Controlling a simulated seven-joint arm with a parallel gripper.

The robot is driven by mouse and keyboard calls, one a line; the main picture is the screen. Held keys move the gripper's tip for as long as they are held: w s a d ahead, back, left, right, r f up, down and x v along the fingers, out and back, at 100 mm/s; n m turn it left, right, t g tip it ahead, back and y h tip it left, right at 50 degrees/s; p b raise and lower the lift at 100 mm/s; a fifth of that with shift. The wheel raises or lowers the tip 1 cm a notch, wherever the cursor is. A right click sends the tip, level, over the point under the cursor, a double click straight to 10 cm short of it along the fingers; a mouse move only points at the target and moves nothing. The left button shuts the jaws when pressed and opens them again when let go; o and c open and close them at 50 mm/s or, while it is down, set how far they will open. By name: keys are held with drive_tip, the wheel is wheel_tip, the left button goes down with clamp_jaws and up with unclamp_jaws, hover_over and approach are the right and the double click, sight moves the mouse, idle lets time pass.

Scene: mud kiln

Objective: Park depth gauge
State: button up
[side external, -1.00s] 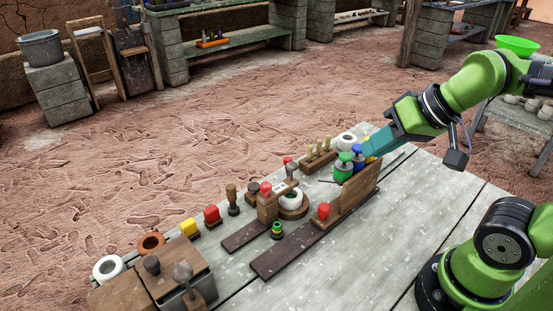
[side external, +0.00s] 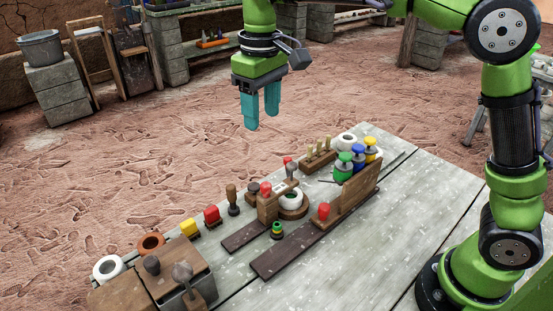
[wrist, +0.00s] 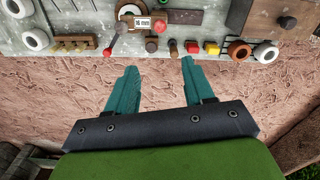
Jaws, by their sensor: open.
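My gripper (side external: 261,121) hangs fingers-down above the far edge of the workbench, with its two teal fingers apart and nothing between them. In the wrist view my open gripper (wrist: 160,64) is short of the row of tools. No item is clearly marked as the depth gauge. A red-tipped tool with a grey stem (wrist: 113,40) lies beside a wooden block with a white "16 mm" label (wrist: 143,22). In the side view the wooden block (side external: 268,207) stands mid-bench, near a white ring on a round wooden base (side external: 292,213).
A peg rack (side external: 318,160) and an upright wooden board (side external: 360,185) beside green, blue and yellow-topped items (side external: 371,150) stand right. Red (side external: 211,215) and yellow (side external: 189,229) stamps, an orange ring (side external: 150,243) and a wooden box (side external: 165,270) lie left. The bench front is clear.

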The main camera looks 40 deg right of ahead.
sight(266, 184)
drive_tip(key=f, duration=1.7)
drive_tip(key=shift+s, duration=0.2)
clamp_jaws()
